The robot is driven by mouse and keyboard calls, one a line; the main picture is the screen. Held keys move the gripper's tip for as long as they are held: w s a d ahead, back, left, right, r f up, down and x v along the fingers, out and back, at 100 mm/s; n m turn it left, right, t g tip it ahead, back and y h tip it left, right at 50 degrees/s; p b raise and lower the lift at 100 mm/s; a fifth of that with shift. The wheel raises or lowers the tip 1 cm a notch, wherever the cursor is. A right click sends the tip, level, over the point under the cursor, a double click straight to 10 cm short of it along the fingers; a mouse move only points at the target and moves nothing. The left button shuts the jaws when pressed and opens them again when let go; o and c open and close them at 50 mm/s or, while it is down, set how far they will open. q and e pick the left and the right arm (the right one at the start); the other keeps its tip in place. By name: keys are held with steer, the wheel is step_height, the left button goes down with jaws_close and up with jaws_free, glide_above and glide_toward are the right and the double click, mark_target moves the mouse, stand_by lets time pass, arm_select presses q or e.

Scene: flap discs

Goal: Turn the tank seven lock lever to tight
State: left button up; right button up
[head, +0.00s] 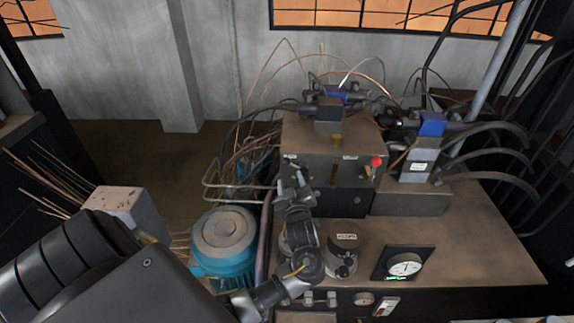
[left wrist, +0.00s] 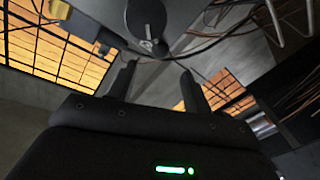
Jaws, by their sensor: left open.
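My left gripper (head: 296,180) is raised in front of the left part of a brown-grey control box (head: 310,170). It is open, and nothing shows between its two fingers (left wrist: 158,85) in the left wrist view. The box front carries small labels, a red knob (head: 376,161) and brass-coloured levers (head: 367,173). I cannot read which lever belongs to tank seven, nor tell its setting. In the left wrist view a dark round part with a small pin (left wrist: 147,22) is beyond the fingertips, apart from them. My right gripper is not in view.
A dark cylinder with a white label (head: 343,250) and a dial gauge (head: 405,266) stand on the brown bench top (head: 460,235). A blue motor (head: 224,240) is left of the bench. Hoses and bent copper wires crowd the back and right. Bare bench top lies at right.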

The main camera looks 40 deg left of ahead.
mark_target(287, 165)
arm_select(q)
steer(key=p+x, duration=0.1)
steer(key=x, duration=0.5)
steer(key=shift+w+a+r+p, duration=0.1)
steer(key=shift+w+p, duration=0.05)
steer(key=shift+p, duration=0.2)
steer(key=shift+x, duration=0.75)
steer(key=c, duration=0.5)
jaws_close()
